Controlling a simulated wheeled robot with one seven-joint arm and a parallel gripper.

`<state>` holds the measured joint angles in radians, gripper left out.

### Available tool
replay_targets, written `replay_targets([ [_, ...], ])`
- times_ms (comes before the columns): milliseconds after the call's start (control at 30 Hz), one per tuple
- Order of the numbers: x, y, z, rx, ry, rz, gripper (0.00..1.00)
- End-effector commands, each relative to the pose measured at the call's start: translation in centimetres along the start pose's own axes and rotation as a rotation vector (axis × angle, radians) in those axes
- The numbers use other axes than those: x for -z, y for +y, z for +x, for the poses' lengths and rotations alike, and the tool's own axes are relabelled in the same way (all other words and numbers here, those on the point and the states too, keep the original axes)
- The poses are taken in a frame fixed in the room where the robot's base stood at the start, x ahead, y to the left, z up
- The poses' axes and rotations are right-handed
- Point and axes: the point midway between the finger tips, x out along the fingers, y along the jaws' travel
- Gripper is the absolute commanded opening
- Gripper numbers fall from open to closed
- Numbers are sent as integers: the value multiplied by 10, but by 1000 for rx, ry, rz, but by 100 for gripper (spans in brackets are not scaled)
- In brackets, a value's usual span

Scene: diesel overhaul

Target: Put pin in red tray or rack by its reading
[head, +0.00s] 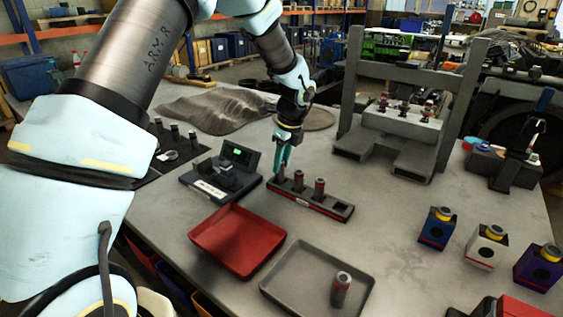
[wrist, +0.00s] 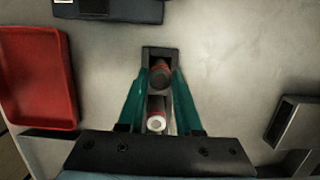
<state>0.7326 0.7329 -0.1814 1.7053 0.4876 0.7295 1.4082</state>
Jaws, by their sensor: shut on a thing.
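My gripper (head: 283,158) points down at the left end of a dark rack (head: 338,209) with a red and white front strip. Its teal fingers (wrist: 160,80) are closed on a dark, reddish-topped pin (wrist: 160,73) at the rack's end. I cannot tell whether this pin is fully seated. Two more pins stand upright in the rack beside it, a near one (head: 298,181) and a farther one (head: 319,189). The red tray (head: 237,240) is empty; it also shows in the wrist view (wrist: 38,80). A gauge with a small green-lit display (head: 239,153) stands left of the rack.
A grey tray (head: 290,293) at the front holds one upright pin (head: 341,288). A grey press frame (head: 408,125) stands behind the rack. Blue, white and purple blocks (head: 487,247) sit at the right. Bare table lies between the rack and these blocks.

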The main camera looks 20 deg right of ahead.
Motion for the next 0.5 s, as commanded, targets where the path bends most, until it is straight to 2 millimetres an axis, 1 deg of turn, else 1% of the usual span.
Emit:
replay_targets([
  [300,2,0,7,1,0,0,0],
  [500,2,0,8,1,0,0,0],
])
